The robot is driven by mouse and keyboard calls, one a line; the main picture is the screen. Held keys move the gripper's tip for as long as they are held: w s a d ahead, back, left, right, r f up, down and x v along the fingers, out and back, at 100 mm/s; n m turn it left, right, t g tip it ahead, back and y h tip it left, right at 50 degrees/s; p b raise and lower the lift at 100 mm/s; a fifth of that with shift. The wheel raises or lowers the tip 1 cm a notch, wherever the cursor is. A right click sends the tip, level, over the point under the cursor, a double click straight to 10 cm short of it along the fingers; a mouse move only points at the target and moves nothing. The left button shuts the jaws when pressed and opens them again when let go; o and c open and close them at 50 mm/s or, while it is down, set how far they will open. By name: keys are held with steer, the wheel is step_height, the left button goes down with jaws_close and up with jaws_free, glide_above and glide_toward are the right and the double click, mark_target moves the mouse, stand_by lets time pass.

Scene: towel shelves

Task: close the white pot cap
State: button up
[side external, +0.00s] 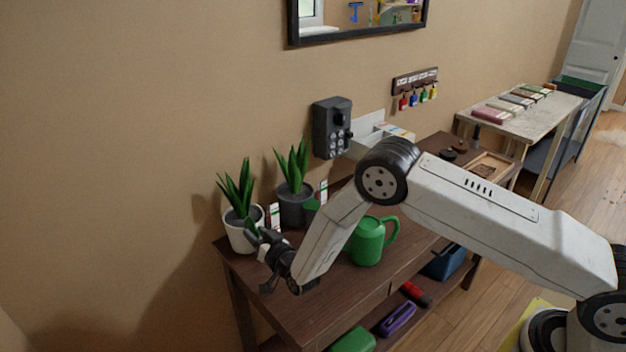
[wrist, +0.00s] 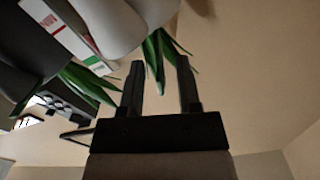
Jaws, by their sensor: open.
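The white pot (side external: 240,238) stands upright at the left end of the brown table, with a spiky green plant (side external: 236,190) in it. My gripper (side external: 260,242) is just right of and in front of this pot; whether it touches the pot is unclear. In the wrist view my gripper (wrist: 160,63) is open, with green leaves (wrist: 153,62) showing between and behind its fingers. Pale rounded surfaces, one probably the white pot (wrist: 153,10), are at the top there. I cannot make out a separate cap on the white pot.
A grey pot (side external: 293,207) with a plant stands behind, beside a white tag (side external: 275,216) with red and green marks. A green watering can (side external: 367,245) stands right of my gripper. A dark keypad box (side external: 332,128) hangs on the wall. The front-left tabletop (side external: 325,312) is clear.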

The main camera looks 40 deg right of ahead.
steer(key=shift+w, duration=0.8)
jaws_close()
steer(key=shift+d, duration=0.1)
steer(key=shift+d+f+m, duration=0.1)
steer(key=shift+d+m, duration=0.05)
steer(key=shift+m, duration=0.8)
steer(key=shift+d+f+m, duration=0.15)
steer(key=shift+d+m, duration=0.05)
steer(key=shift+m, duration=0.8)
steer(key=shift+d+f+m, duration=0.1)
steer(key=shift+d+m, duration=0.05)
steer(key=shift+m, duration=0.8)
